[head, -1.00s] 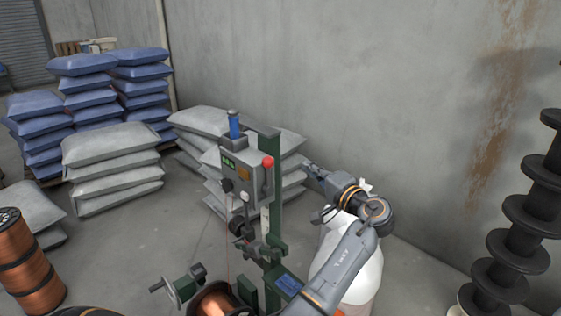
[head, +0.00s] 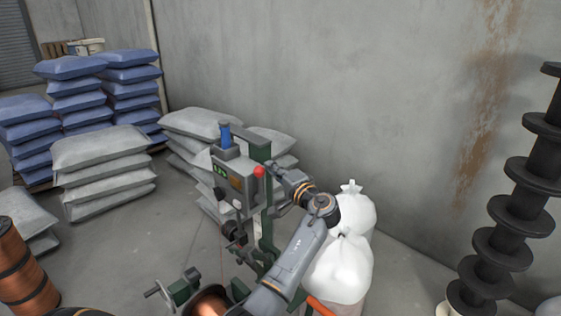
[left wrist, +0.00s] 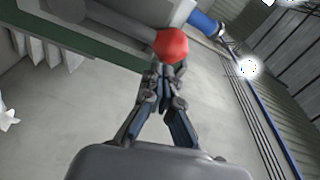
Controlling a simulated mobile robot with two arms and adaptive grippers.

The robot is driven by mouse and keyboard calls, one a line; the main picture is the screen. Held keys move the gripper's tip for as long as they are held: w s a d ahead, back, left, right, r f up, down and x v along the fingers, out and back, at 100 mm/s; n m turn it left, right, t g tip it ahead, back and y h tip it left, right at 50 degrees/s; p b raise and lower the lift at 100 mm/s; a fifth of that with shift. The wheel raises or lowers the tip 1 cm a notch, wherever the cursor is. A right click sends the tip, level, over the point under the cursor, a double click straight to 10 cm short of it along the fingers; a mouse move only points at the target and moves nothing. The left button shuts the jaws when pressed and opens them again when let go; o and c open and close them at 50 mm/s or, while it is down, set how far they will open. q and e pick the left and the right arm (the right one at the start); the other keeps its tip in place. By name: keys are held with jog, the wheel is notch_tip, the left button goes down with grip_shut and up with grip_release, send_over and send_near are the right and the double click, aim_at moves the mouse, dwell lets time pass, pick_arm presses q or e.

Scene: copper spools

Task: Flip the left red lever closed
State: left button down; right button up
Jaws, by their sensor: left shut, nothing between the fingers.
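The red ball knob (head: 259,171) of the lever sits on the right side of the grey control box (head: 235,174) on the green post. In the left wrist view the knob (left wrist: 172,45) is large, just beyond my fingertips. My left gripper (head: 274,187) is beside the knob, at its right and slightly below in the head view. Its fingers (left wrist: 168,78) are shut with nothing between them. The tips are very close to the knob; I cannot tell whether they touch. My right gripper is not in view.
A blue cylinder (head: 225,134) stands on top of the box. White sacks (head: 342,262) stand behind my left arm. Grey bags (head: 105,170) and blue bags (head: 75,100) are stacked at the left. A copper spool (head: 22,270) and black reels (head: 525,215) stand at the sides.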

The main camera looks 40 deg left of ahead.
pick_arm(q)
jog(key=shift+s+f, duration=0.1)
jog(key=shift+s, duration=0.25)
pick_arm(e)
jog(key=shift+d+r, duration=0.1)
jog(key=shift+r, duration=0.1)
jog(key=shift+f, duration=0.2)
